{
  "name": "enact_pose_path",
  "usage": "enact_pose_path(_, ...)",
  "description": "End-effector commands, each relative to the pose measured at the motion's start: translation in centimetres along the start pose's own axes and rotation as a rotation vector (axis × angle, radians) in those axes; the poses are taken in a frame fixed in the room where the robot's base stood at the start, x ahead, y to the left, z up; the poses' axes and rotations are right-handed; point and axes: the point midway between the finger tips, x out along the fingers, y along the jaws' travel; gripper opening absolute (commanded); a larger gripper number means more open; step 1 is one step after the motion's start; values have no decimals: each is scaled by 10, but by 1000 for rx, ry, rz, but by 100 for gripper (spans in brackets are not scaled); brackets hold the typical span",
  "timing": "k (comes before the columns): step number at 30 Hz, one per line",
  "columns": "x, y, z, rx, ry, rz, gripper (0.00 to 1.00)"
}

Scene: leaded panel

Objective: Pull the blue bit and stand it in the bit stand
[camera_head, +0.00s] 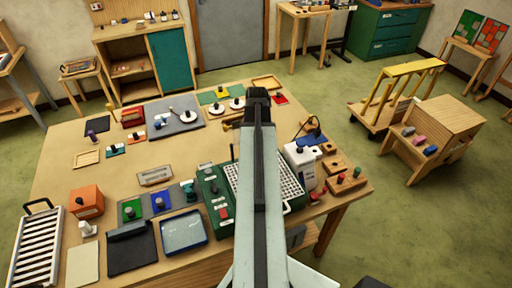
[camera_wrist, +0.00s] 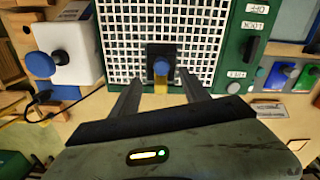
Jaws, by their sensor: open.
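In the wrist view, a small round blue top, likely the blue bit (camera_wrist: 161,66), sits at a black block (camera_wrist: 154,50) on the white grid of the green machine. A short yellow piece shows just below the blue top. My gripper (camera_wrist: 161,88) is open, its two dark fingers apart on either side of the yellow piece, with nothing held. In the head view my arm covers the middle of the machine, and the bit and fingers are hidden. A wooden block with small coloured knobs (camera_head: 345,186), perhaps the bit stand, lies right of the white grid (camera_head: 293,188).
The machine's green body (camera_wrist: 238,60) carries switches and labels. Coloured holders and trays crowd the table's front left. Bare tabletop (camera_head: 70,185) shows at left.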

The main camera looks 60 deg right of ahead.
Motion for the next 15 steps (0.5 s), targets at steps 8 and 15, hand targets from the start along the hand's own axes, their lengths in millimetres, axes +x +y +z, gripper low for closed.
enact_pose_path(8, 24, 0, 0, -1, 0, 0, 54)
enact_pose_path(15, 67, 0, 0, 0, 0, 0, 54)
